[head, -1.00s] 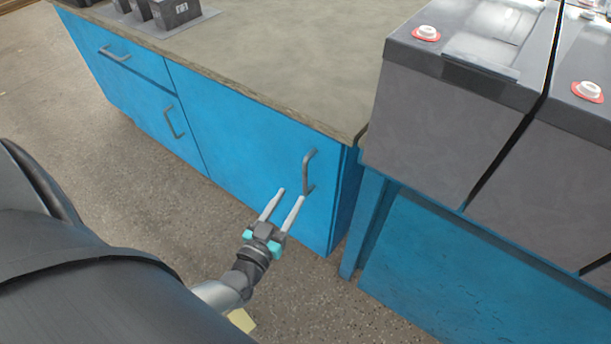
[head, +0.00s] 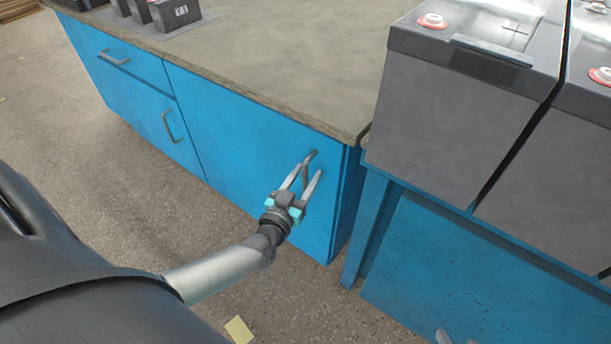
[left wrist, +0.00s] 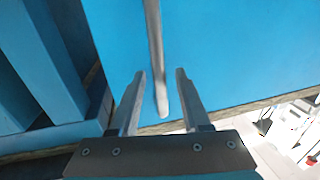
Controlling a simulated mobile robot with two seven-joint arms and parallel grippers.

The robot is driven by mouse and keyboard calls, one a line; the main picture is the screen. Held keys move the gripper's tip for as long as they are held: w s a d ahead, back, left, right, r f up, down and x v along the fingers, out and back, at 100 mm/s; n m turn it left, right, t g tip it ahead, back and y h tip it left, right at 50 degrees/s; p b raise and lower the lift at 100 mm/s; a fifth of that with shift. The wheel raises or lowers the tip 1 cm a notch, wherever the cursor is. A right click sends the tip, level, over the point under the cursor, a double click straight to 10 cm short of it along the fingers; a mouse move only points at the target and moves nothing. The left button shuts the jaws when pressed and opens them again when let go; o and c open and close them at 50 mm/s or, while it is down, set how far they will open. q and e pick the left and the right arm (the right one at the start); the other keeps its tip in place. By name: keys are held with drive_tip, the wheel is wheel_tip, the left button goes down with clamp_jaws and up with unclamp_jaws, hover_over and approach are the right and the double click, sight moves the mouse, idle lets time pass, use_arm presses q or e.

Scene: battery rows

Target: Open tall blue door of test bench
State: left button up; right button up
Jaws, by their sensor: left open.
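The tall blue door (head: 240,140) is the wide right-hand front panel of the test bench (head: 270,60), and it looks shut. Its grey bar handle (head: 313,155) stands upright near the door's right edge. My left gripper (head: 307,174) is open at the handle, with its pale fingers reaching toward the door. In the left wrist view the handle (left wrist: 155,60) runs down between the two spread fingers (left wrist: 160,90), with a gap on each side. The fingers partly hide the handle in the head view. Pale grey tips at the bottom edge may be my right gripper (head: 457,338), mostly cut off.
A blue stand (head: 470,280) bearing large grey batteries (head: 455,120) is close to the bench's right side. A drawer (head: 115,55) and smaller door (head: 150,118) are left of the tall door. Speckled floor (head: 130,190) in front is mostly clear, with a yellow patch (head: 239,330).

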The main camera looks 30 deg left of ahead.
use_arm(q)
clamp_jaws()
idle(0.3)
idle(1.1)
